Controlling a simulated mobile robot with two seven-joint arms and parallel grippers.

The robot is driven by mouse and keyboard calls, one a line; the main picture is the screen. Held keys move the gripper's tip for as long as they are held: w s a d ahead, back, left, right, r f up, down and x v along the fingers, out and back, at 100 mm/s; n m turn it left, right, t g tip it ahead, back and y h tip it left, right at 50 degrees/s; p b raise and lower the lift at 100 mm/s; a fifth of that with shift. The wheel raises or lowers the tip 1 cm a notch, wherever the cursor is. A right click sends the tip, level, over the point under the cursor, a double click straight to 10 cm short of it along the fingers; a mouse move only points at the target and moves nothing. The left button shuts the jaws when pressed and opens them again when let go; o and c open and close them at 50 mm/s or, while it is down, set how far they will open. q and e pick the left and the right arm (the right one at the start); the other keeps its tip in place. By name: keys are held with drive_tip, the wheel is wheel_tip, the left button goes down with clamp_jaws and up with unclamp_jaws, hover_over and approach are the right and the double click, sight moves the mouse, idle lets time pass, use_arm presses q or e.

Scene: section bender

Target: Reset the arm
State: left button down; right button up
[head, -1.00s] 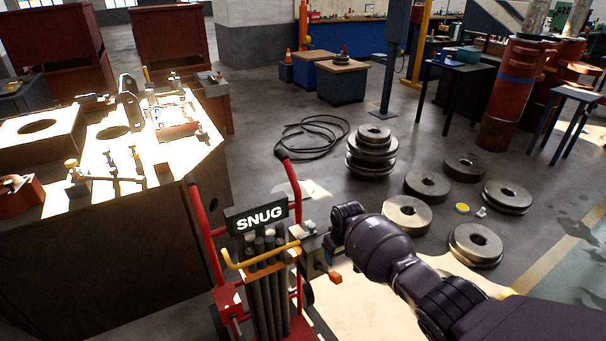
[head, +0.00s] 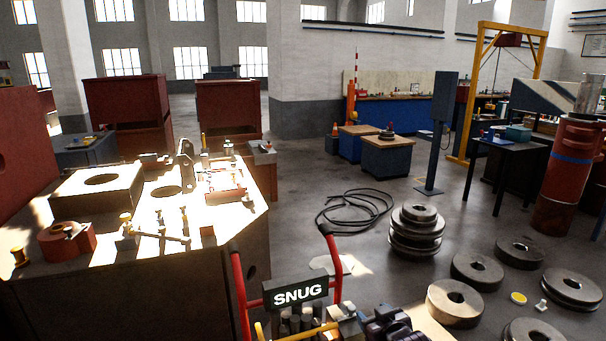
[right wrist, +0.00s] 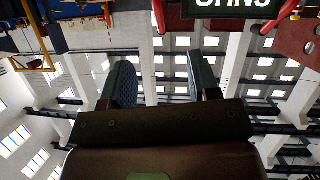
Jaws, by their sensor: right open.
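My right arm shows as a dark purple shape at the bottom edge of the head view, and its gripper (head: 385,326) is beside the red hand cart (head: 240,290) with the SNUG sign (head: 298,292). In the right wrist view, my right gripper (right wrist: 161,82) has its two dark padded fingers spread apart with nothing between them. The sign (right wrist: 236,8) appears upside down at the top of that view, beyond the fingers. The lower part of the cart is cut off in the head view. My left gripper is not in view.
A large machine table (head: 150,265) with tools stands at the left. Several steel rolls lie on the floor at the right, including a stack (head: 416,232). A black cable coil (head: 355,210) lies behind the cart. Blue cabinets (head: 388,160) stand farther back.

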drive_tip(key=s+d+f+m+h, duration=0.1)
drive_tip(key=s+d+f, duration=0.2)
drive_tip(key=s, duration=0.9)
drive_tip(key=s+d+f+m+g+h, duration=0.1)
drive_tip(key=s+d+f, duration=0.3)
drive_tip(key=s, duration=0.8)
drive_tip(key=s+d+f+m+g+h, duration=0.1)
drive_tip(key=s+d+f, duration=0.2)
drive_tip(key=s, duration=0.9)
wheel_tip(320, 180, down, 2)
drive_tip(key=shift+d+f, duration=0.2)
drive_tip(key=shift+d, duration=0.1)
